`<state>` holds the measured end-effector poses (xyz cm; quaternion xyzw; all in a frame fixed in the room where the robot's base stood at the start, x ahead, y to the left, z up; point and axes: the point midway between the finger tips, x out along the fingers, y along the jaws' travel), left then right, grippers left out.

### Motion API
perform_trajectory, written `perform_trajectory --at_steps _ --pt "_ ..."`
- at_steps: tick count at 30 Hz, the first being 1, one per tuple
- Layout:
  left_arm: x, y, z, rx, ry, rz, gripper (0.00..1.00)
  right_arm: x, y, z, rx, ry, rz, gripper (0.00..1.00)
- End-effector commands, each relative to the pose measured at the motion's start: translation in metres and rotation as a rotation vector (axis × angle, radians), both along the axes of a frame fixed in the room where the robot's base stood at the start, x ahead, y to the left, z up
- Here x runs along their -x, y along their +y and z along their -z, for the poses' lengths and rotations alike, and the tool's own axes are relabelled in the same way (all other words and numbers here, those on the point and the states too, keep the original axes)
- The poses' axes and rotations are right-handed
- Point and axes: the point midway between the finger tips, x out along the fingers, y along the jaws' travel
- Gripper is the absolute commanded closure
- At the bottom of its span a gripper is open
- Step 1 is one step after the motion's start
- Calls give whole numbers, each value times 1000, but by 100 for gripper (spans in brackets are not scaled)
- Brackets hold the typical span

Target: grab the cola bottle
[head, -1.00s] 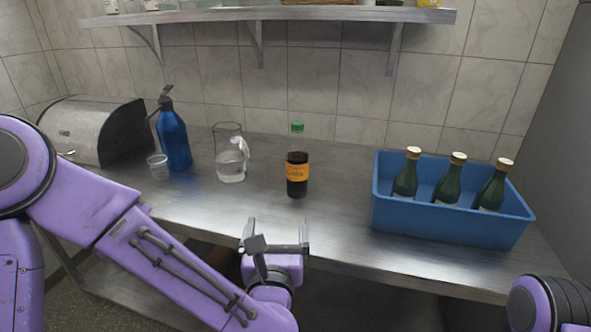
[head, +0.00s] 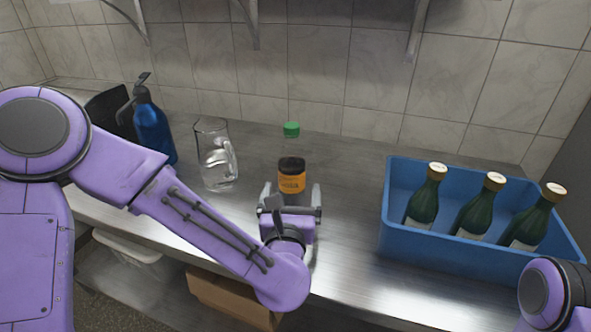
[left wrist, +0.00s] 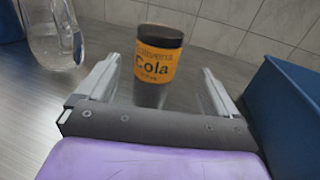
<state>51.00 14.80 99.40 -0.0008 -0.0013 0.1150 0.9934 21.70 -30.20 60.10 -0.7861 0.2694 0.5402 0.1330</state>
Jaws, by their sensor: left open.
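The cola bottle (head: 291,176) stands upright on the steel counter, with a green cap, dark contents and an orange label. In the left wrist view the label reads Cola (left wrist: 158,66), and the bottle's top is out of frame. My left gripper (head: 290,192) is open, right in front of the bottle. In the left wrist view its two fingers (left wrist: 158,85) point toward the bottle, one on each side, and nothing is gripped. The bottle's lower part is hidden behind the gripper in the head view. Of my right arm only a purple and black part shows at the lower right.
A glass pitcher (head: 216,160) and a blue spray bottle (head: 153,128) stand left of the cola bottle. A blue crate (head: 450,247) with three green bottles is to the right. A tiled wall (head: 330,75) rises behind. The counter (head: 350,190) between cola and crate is clear.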

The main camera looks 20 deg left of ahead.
Motion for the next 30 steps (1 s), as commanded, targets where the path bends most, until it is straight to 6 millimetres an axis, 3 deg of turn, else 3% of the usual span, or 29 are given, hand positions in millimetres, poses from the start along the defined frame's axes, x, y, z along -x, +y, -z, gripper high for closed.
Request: perform_trajectory --at_steps 12,20,21,22,27,30 --pt "-61 16 4 -2 0 0 7 0 0 -27 0 -1 0 57" --pt "-68 16 7 -2 0 3 7 0 0 -26 0 -1 0 57" --pt "-68 16 7 -2 0 3 10 0 0 -26 0 -1 0 57" --pt "-68 16 7 -2 0 3 20 0 0 -26 0 -1 0 57" --pt "-68 16 6 -2 0 4 75 0 0 -26 1 -1 0 57" --pt "-68 16 5 -1 -2 4 78 0 0 -26 0 -1 0 57"
